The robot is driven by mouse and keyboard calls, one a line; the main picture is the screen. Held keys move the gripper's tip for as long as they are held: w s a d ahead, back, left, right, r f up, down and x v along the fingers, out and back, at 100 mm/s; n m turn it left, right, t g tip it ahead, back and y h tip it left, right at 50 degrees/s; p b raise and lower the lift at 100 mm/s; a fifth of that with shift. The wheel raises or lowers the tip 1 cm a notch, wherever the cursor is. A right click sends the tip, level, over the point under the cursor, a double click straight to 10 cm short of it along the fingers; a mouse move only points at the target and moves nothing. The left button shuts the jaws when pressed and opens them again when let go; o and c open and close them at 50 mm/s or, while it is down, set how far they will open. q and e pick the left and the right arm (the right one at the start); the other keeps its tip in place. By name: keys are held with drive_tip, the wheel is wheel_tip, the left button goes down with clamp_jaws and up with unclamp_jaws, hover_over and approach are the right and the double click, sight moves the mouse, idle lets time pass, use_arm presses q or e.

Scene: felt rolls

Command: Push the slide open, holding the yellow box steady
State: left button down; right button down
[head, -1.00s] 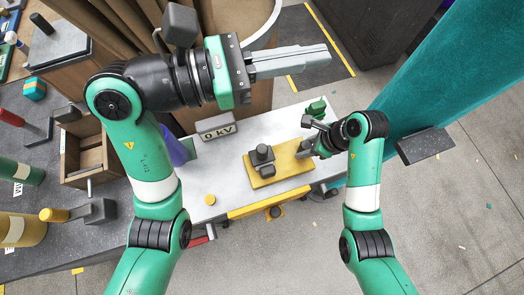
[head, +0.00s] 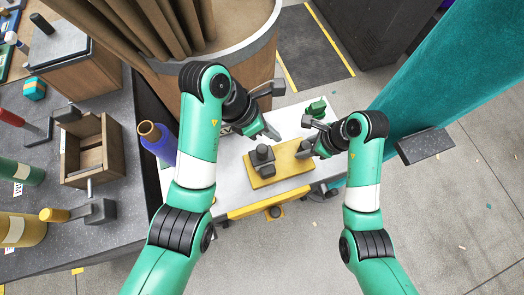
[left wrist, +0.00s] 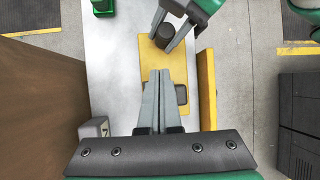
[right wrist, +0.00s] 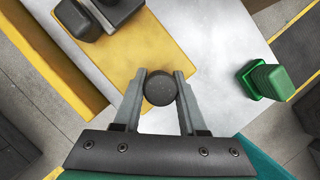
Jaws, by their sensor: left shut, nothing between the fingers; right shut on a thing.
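The yellow box (head: 290,165) lies flat on the white table top; it also shows in the left wrist view (left wrist: 150,100) and the right wrist view (right wrist: 140,50). Dark blocks (head: 262,158) stand on its left part, one with a round top; I cannot tell which part is the slide. My right gripper (head: 306,147) is shut on the round dark knob (right wrist: 160,88) at the box's right end. My left gripper (head: 274,134) is shut and empty, just behind the dark blocks. In the left wrist view its fingertips (left wrist: 160,72) appear over the box and partly hide a block.
A green block (head: 316,106) stands behind the right gripper. A blue roll (head: 156,140) stands at left. A teal roll (head: 440,90) slants behind my right arm.

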sight(258, 150)
use_arm(q)
wheel_tip(258, 150, down, 8)
drive_tip(key=shift+r, duration=0.15)
use_arm(e)
drive_tip(key=shift+d+f, duration=0.1)
drive_tip(key=shift+f, duration=0.05)
use_arm(q)
drive_tip(key=shift+a, duration=0.1)
idle(1.8)
drive_tip(key=shift+s+a, duration=0.3)
drive_tip(key=shift+a, duration=0.75)
drive_tip(key=shift+s+a, duration=0.3)
drive_tip(key=shift+a, duration=0.7)
drive_tip(key=shift+s+a, duration=0.3)
drive_tip(key=shift+a, duration=0.75)
drive_tip(key=shift+d+r, duration=0.1)
drive_tip(key=shift+r, duration=0.05)
drive_tip(key=shift+w+d+r, duration=0.1)
drive_tip(key=shift+d+r, duration=0.15)
drive_tip(key=shift+r, duration=0.6)
drive_tip(key=shift+w+d+r, duration=0.1)
drive_tip(key=shift+d+r, duration=0.15)
drive_tip(key=shift+r, duration=0.6)
